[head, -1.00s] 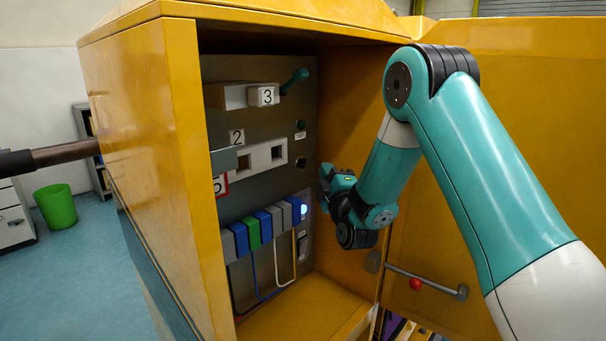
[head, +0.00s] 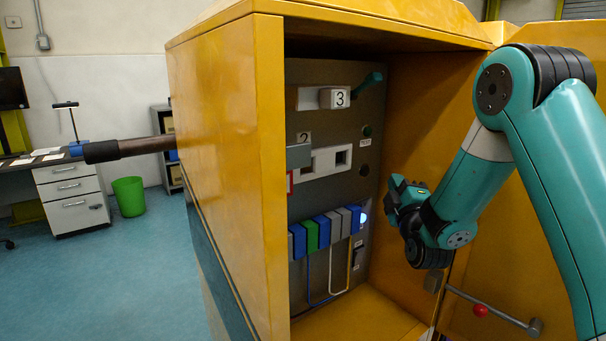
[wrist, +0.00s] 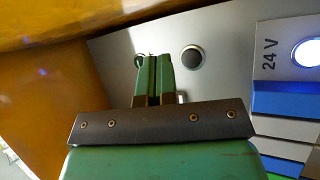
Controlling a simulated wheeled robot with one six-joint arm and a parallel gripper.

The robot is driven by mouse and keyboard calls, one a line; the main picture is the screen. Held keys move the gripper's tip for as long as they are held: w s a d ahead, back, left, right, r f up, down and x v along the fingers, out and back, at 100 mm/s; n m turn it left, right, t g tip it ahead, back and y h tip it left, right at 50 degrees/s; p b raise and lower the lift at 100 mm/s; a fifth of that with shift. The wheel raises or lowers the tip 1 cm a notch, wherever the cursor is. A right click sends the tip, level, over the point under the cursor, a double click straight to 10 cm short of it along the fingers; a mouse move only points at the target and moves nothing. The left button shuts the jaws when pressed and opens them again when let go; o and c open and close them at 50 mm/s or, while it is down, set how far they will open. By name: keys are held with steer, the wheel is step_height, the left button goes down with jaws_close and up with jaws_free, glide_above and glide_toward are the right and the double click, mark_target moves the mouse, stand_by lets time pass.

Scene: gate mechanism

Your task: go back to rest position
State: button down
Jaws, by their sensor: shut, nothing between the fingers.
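My gripper (wrist: 151,82) shows in the wrist view with its two green fingers together and nothing between them. In the head view my gripper (head: 393,200) is at the front right of the open yellow cabinet (head: 226,170), pointing toward the panel (head: 318,205) inside. It appears apart from the panel. My arm reaches in from the right, bent at the elbow. In the wrist view a dark round button (wrist: 192,58) and a lit round lamp (wrist: 308,52) beside a "24 V" label lie beyond the fingers.
The open yellow door (head: 530,270) with a rod and red knob (head: 480,310) stands on the right. A dark bar (head: 130,148) sticks out left of the cabinet. A green bin (head: 128,196) and drawers (head: 75,200) stand far left. The blue floor on the left is free.

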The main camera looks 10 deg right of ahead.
steer(key=s+a+m+g+y, duration=0.2)
steer(key=s+a+g+y, duration=0.25)
steer(key=a, duration=0.45)
steer(key=s+a+m+g+y, duration=0.2)
steer(key=s+a+g+y, duration=0.2)
steer(key=a+g, duration=0.3)
steer(key=s+a+g, duration=0.1)
steer(key=s+g, duration=0.2)
steer(key=s, duration=0.6)
steer(key=s+a+m+g, duration=0.1)
steer(key=s+g, duration=0.3)
steer(key=s, duration=0.5)
steer(key=s+a+m+g+p, duration=0.1)
steer(key=s+a+g, duration=0.2)
steer(key=s, duration=0.6)
steer(key=shift+a+h, duration=0.25)
steer(key=shift+h, duration=0.2)
steer(key=shift+g, duration=0.25)
